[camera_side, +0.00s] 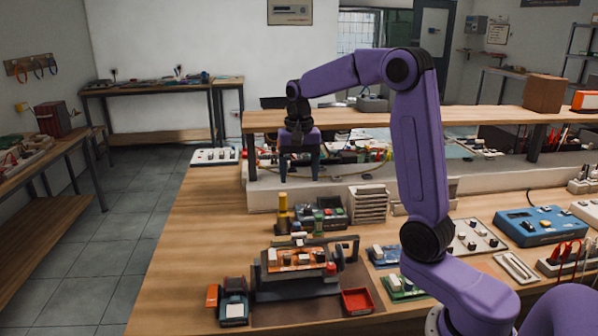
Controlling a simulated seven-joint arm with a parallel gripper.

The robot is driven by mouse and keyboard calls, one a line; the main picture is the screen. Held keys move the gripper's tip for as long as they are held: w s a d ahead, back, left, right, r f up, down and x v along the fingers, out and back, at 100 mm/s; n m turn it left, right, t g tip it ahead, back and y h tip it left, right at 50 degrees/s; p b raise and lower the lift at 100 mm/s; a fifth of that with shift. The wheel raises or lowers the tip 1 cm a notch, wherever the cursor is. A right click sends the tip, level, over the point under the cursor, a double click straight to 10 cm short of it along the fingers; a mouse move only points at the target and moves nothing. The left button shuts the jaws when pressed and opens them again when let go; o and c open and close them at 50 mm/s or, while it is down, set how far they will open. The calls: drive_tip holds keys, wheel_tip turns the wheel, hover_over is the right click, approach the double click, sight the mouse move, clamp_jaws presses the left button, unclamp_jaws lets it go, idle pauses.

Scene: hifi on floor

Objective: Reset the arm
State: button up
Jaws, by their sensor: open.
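My purple arm rises from the lower right and reaches left over the wooden bench (195,215). My gripper (300,176) hangs at the end of the arm, pointing down, with its two dark fingers apart. It is open and I see nothing held between the fingers. It is in front of the raised shelf (222,113), above the back part of the bench. Its exact height over the bench is hard to tell.
Below the gripper are a dark fixture with an orange board (296,260), a yellow post (283,214) and a stack of pale plates (367,205). A red tray (357,301) lies at the front. A blue box (541,225) stands at the right.

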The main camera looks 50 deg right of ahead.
drive_tip(key=s+a+f+n, duration=0.2)
drive_tip(key=s+a+n, duration=0.95)
drive_tip(key=a, duration=0.25)
drive_tip(key=s+a+f+n, duration=0.1)
drive_tip(key=s+f+n, duration=0.1)
drive_tip(key=s+n, duration=0.3)
drive_tip(key=s+f+n, duration=0.2)
drive_tip(key=s+n, duration=0.3)
drive_tip(key=s, duration=0.8)
drive_tip(key=shift+s+a, duration=0.35)
drive_tip(key=shift+a, duration=0.05)
drive_tip(key=shift+r, duration=0.1)
